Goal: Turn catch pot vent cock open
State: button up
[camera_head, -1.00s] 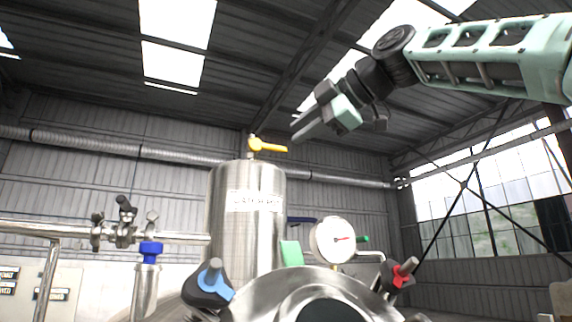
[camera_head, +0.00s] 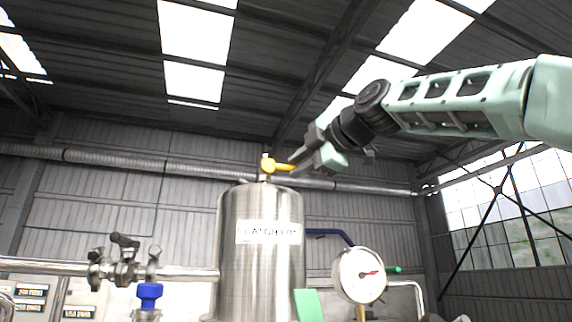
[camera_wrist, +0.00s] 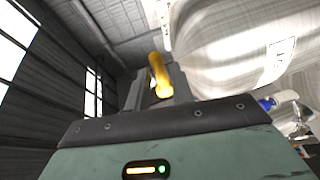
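The catch pot (camera_head: 261,262) is a shiny steel cylinder with a white label, in the middle of the head view. On its top stands the vent cock with a yellow lever handle (camera_head: 281,166), pointing right toward my gripper. My gripper (camera_head: 297,158) comes from the upper right, its fingertips at the handle's free end. In the wrist view the yellow handle (camera_wrist: 158,72) shows between the two dark fingers (camera_wrist: 158,88). The fingers look apart, one on each side of the handle; contact cannot be made out. Part of the handle's end is hidden by the fingers.
A steel pipe with clamps (camera_head: 122,262) and a blue-capped fitting (camera_head: 149,294) are at left. A dark blue lever (camera_head: 330,234) sits behind the pot. The space above the pot is free.

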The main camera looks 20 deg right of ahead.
aim_at(294, 167)
jog(key=shift+p+x, duration=0.75)
jog(key=shift+x, duration=1.65)
grip_shut()
